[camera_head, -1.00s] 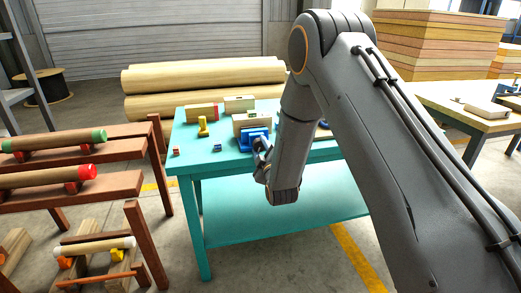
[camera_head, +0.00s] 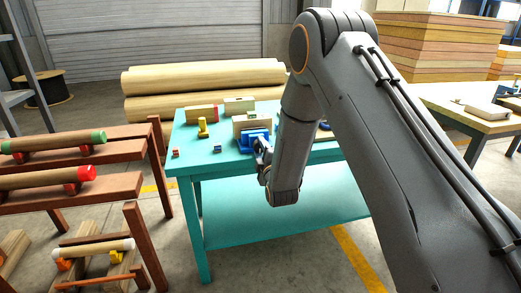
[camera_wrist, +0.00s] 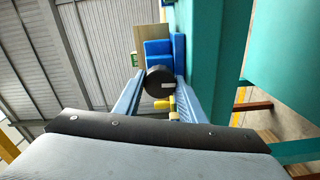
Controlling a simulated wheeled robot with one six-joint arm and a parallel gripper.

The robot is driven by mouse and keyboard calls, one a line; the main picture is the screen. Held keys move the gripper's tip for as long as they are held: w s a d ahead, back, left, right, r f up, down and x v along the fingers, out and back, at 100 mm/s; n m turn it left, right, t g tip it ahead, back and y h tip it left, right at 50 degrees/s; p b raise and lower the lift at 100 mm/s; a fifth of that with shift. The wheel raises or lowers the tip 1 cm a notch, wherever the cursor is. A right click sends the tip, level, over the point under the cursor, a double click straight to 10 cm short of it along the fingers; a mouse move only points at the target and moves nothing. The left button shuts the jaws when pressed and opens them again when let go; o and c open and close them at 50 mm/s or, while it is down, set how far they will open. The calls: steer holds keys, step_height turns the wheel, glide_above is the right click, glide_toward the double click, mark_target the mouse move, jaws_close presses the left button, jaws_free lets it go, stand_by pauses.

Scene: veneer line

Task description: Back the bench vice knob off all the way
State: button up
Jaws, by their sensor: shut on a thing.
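The blue bench vice (camera_head: 254,138) stands near the front edge of the teal table (camera_head: 192,165), with a pale wooden block (camera_head: 243,122) by it. In the wrist view its blue body (camera_wrist: 157,48) lies beyond a dark round knob (camera_wrist: 158,78) with a white mark on its face. My gripper (camera_head: 262,149) is at the front of the vice. In the wrist view its two bluish fingers (camera_wrist: 160,92) lie on either side of the knob, shut on it. My arm hides part of the table right of the vice.
A brown rack (camera_head: 110,184) with rollers stands close on the left. Large logs (camera_head: 205,75) lie behind the table.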

steer(key=o, duration=1)
steer(key=shift+o, duration=0.2)
